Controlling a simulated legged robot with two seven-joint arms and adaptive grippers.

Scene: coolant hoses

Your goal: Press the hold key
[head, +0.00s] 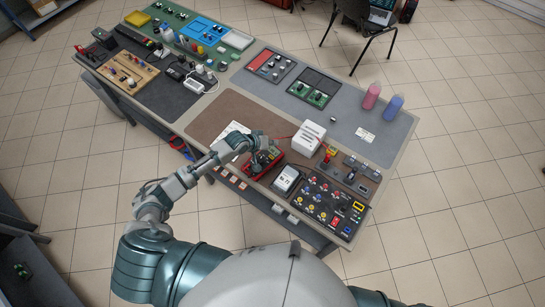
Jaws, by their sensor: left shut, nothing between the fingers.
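My left arm reaches in from the left over the near side of the table. Its dark left gripper (264,160) is shut and empty, at a red-cased device (250,172) that it partly covers. Whether the fingertips touch the device is too small to tell. A dark device with a pale face (286,180) lies just right of it. No key marked hold can be made out on either device at this size. My right gripper is not in view.
A white box (308,138) stands behind the gripper, with a red lead beside it. A black panel with coloured knobs and sockets (325,205) lies to the right. White paper (233,130) lies left of the box. Pink (371,97) and blue (393,107) bottles stand farther back.

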